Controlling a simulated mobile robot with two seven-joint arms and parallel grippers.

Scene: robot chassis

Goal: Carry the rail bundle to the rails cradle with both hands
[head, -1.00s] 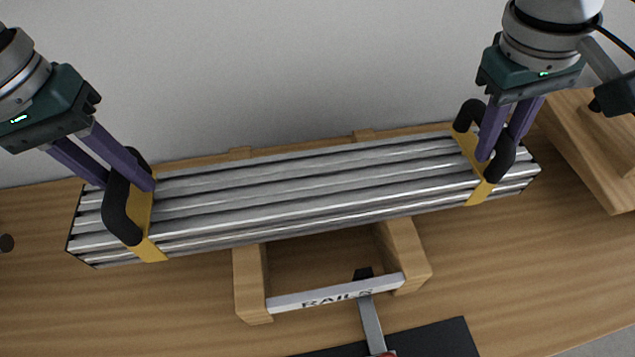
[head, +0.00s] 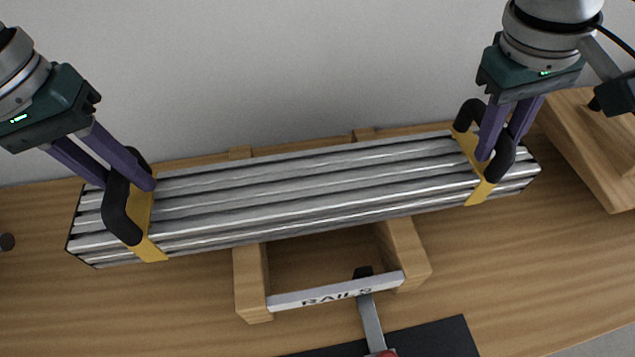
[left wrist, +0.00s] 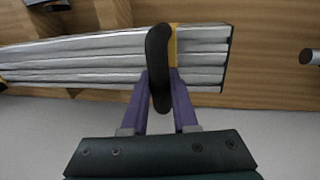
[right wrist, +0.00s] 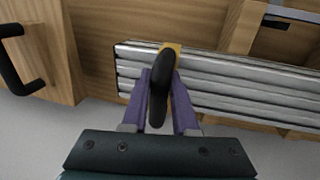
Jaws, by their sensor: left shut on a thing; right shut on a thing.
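The rail bundle (head: 300,188) is several silver bars strapped by two yellow bands, each with a black handle. It lies over the wooden rails cradle (head: 250,283), which has a front label reading RAILS; whether it rests on it or hangs just above, I cannot tell. My left gripper (head: 128,186) is shut on the left handle (head: 118,212), also seen in the left wrist view (left wrist: 158,68). My right gripper (head: 492,158) is shut on the right handle (head: 500,160), also seen in the right wrist view (right wrist: 160,90). The bundle hides the cradle's middle.
A wooden box (head: 590,145) stands on the table close to the bundle's right end; a black handle shows on it in the right wrist view (right wrist: 15,70). A dark mat (head: 430,342) and a red-and-grey tool (head: 372,325) lie in front of the cradle. A grey wall is behind.

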